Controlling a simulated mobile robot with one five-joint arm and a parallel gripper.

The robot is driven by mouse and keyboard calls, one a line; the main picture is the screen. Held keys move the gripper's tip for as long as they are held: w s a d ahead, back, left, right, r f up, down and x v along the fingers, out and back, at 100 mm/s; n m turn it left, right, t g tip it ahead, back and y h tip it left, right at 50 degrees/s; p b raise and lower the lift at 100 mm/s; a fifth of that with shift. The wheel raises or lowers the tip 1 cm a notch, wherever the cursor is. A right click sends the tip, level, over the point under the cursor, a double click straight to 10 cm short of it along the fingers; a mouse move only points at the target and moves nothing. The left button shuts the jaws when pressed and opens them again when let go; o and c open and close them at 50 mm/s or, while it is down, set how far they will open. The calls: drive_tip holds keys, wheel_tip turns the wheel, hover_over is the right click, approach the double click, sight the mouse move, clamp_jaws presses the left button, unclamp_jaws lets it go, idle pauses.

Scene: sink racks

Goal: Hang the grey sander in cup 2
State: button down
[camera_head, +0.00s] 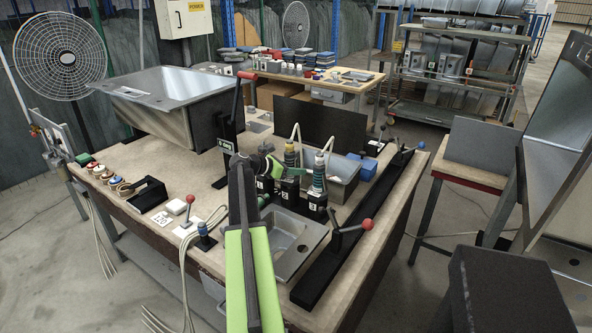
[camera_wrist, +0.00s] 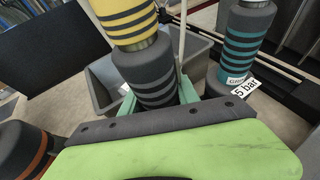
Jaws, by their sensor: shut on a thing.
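The grey sander, a dark grey ribbed tool with a yellow upper part, stands upright in the head view (camera_head: 291,156) and fills the upper middle of the wrist view (camera_wrist: 150,75). My gripper (camera_head: 274,167) is shut on its grey lower body; the green fingers flank it in the wrist view (camera_wrist: 158,95). The sander is at the middle black cup, cup 2 (camera_head: 286,193). Whether its lower end sits fully in the cup is hidden.
A teal-banded tool (camera_head: 319,172) stands in cup 3 (camera_head: 314,207), close on the right. An orange-banded tool (camera_wrist: 25,150) is close on the left. A metal sink (camera_head: 301,240) lies in front, a grey bin (camera_head: 345,180) behind, and a lever with a red knob (camera_head: 366,224) to the right.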

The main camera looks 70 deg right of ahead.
drive_tip(key=shift+f, duration=0.1)
drive_tip(key=shift+f+b, duration=0.55)
drive_tip(key=shift+b, duration=0.2)
drive_tip(key=c, duration=0.8)
unclamp_jaws()
drive_tip(key=shift+c, duration=0.2)
drive_tip(key=p+v, duration=0.6)
drive_tip(key=v, duration=1.1)
drive_tip(key=shift+w+a+p, duration=0.2)
drive_tip(key=shift+p, duration=0.2)
